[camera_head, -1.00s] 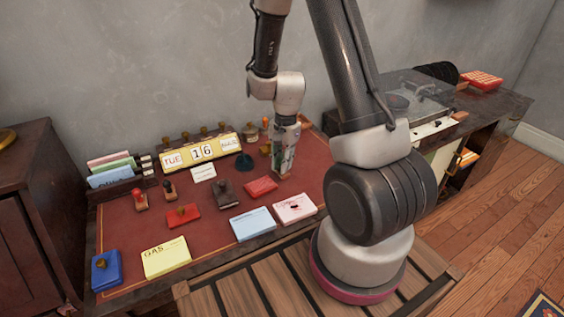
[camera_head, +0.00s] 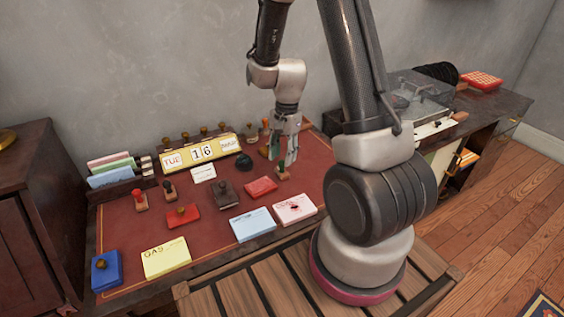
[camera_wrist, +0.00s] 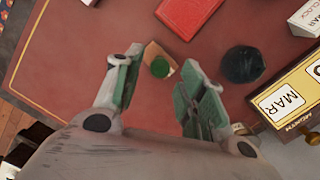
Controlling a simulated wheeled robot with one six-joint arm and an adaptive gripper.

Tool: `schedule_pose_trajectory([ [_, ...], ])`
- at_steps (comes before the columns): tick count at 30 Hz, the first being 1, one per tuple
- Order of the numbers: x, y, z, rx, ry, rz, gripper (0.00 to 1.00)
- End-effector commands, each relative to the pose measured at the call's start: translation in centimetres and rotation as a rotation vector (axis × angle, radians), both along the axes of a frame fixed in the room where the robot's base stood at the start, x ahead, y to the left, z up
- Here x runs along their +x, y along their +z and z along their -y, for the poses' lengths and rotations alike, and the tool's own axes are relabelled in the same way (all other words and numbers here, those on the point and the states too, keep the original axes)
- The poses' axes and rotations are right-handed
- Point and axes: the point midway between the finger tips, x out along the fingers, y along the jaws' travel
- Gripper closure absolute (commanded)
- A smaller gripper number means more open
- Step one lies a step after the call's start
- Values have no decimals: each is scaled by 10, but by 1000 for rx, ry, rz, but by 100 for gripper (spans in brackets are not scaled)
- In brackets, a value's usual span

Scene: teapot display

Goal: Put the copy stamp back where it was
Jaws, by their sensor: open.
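A small stamp with a round green knob (camera_wrist: 160,67) and a wooden base stands on the red desk top; it also shows in the head view (camera_head: 283,174). I cannot read a label on it, so I cannot tell if it is the copy stamp. My gripper (camera_head: 287,160) is open and empty just above and beside this stamp. In the wrist view, the open fingers (camera_wrist: 157,85) are spread on either side of the stamp's near edge, not closed on it.
The yellow calendar (camera_head: 201,153) and a dark round object (camera_head: 244,162) stand behind and left. Red-knob (camera_head: 139,199) and dark-knob (camera_head: 169,190) stamps stand left.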

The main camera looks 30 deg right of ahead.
Motion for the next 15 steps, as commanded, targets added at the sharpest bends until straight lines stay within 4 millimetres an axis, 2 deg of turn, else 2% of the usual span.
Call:
schedule_pose_trajectory([
  [1,2,14,2,-1,-1,7,60],
  [6,4,51,6,0,-1,6,60],
  [15,3,90,9,-1,13,9,60],
])
